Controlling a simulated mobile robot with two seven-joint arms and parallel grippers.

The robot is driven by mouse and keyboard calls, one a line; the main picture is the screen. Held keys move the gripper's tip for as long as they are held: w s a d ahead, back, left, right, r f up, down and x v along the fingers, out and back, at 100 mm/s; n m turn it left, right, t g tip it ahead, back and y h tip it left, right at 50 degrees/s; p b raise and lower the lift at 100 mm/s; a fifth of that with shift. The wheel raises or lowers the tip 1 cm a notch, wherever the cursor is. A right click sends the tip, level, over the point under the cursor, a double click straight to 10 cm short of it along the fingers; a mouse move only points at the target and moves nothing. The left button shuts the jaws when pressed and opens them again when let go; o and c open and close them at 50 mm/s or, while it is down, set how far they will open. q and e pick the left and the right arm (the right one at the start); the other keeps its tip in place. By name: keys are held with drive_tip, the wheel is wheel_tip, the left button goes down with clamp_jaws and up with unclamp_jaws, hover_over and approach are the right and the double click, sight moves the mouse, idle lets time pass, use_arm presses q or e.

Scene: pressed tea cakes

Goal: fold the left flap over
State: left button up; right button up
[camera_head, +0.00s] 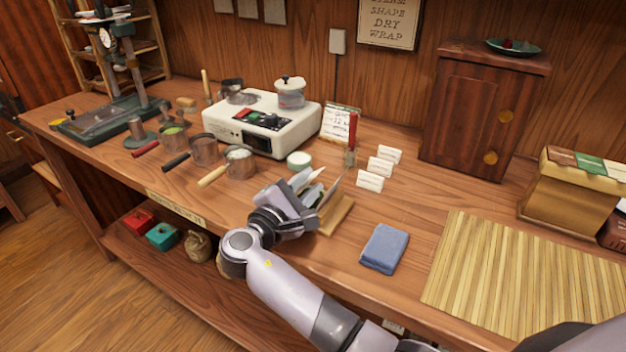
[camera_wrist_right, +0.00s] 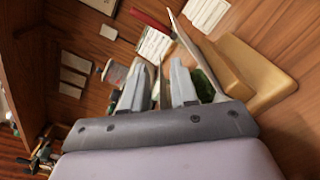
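My right gripper (camera_head: 308,185) is over a light wooden block (camera_head: 338,214) near the front edge of the bench. In the right wrist view its two fingers (camera_wrist_right: 156,72) stand apart. A pale, thin upright flap (camera_wrist_right: 203,55) rises beside the right-hand finger, along the wooden block (camera_wrist_right: 250,68). A narrow edge-on strip shows between the fingers; I cannot tell if it is another flap. Something green (camera_wrist_right: 203,86) shows partly behind the right-hand finger. The fingers and wrist hide most of the wrap in the head view. My left gripper is not in view.
A red-handled tool (camera_head: 352,130) stands just behind.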

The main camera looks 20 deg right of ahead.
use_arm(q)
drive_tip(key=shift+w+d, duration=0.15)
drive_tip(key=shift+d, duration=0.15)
use_arm(e)
drive_tip(key=shift+w+d, duration=0.1)
clamp_jaws()
drive_tip(key=shift+s+d+f+m+b, duration=0.2)
drive_tip(key=shift+f+m+b, duration=0.35)
drive_tip(key=shift+m+b, duration=0.4)
drive_tip(key=shift+s+m, duration=0.1)
drive_tip(key=shift+m, duration=0.15)
drive_tip(key=shift+b, duration=0.3)
unclamp_jaws()
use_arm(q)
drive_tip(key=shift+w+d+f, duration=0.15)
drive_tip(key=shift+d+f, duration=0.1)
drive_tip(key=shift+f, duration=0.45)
